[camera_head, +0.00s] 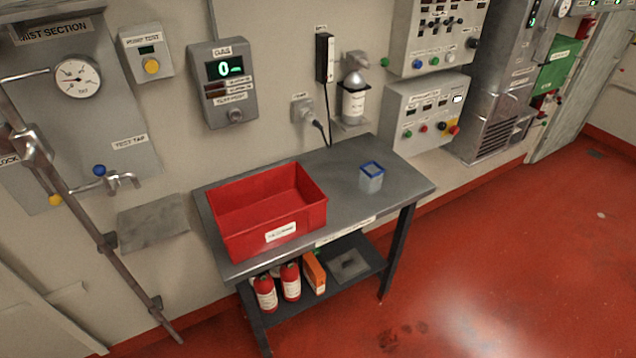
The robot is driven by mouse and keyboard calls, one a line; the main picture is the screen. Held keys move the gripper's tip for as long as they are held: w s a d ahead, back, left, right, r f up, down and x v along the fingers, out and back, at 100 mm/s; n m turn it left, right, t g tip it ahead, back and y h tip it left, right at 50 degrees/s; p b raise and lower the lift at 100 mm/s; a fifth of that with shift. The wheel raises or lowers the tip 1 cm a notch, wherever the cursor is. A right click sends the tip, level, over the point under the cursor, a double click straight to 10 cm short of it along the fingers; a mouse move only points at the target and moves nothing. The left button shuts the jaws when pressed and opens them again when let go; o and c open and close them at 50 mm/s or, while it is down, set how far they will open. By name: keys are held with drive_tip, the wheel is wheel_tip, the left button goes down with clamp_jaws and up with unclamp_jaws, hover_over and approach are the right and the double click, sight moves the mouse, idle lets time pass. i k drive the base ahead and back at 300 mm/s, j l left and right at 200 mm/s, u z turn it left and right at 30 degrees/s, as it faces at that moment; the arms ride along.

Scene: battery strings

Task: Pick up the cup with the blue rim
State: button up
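A small cup with a blue, squarish rim (371,179) stands upright on the grey table (345,205), toward its right end. Its body is pale grey-blue. It stands apart from the red bin to its left, with bare tabletop around it. What is inside the cup is too small to tell. My gripper is not in view.
An open red bin (280,234) fills the table's left half. A dispenser bottle (354,103) and a plugged-in cable hang on the wall behind. Red bottles (290,281) and an orange box (314,272) stand on the lower shelf. Red floor is clear at the right.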

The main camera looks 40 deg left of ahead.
sight(371, 173)
drive_tip(key=u, duration=1.45)
drive_tip(key=i+l+u, duration=0.4)
drive_tip(key=i+l, duration=0.55)
